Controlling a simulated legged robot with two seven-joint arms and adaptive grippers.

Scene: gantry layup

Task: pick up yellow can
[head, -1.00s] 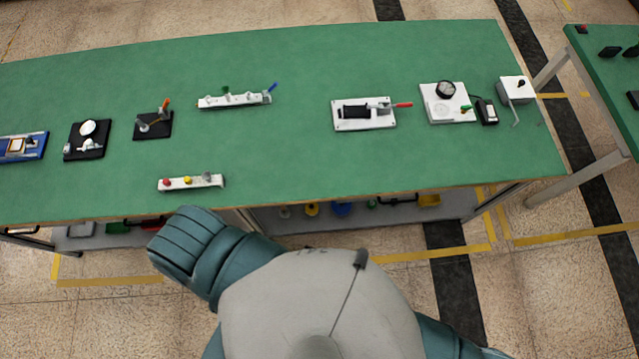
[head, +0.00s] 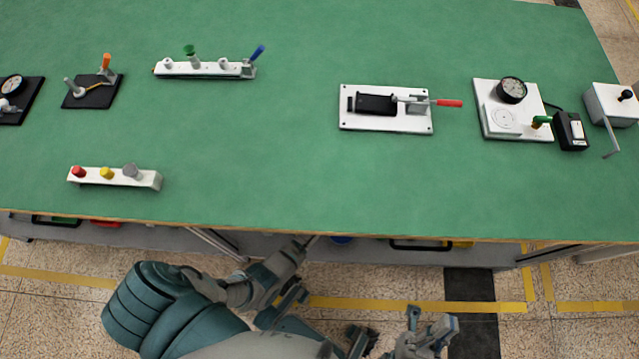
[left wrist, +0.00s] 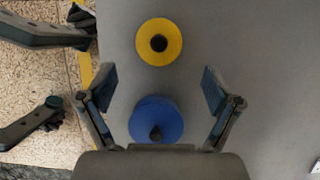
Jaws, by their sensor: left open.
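The yellow can (left wrist: 160,59) shows from above in the left wrist view, a round yellow thing with a dark centre, upright on a grey surface. My left gripper (left wrist: 158,80) is open and empty. Its fingertips are spread to either side, short of the yellow can in the picture. A blue round object (left wrist: 155,112) lies in the picture between its fingers. In the head view my left gripper (head: 300,250) reaches to the bench's front edge, its tips hidden below it. The yellow can is hidden there. My right gripper (head: 430,330) is at the bottom, over the floor; its jaws are unclear.
The green bench top (head: 270,150) overhangs the lower shelf. A white block with coloured knobs (head: 140,179), a white clamp plate (head: 387,121) and a gauge board (head: 500,127) stand on it. A yellow item (head: 460,244) shows under the edge at right. The bench top's middle is clear.

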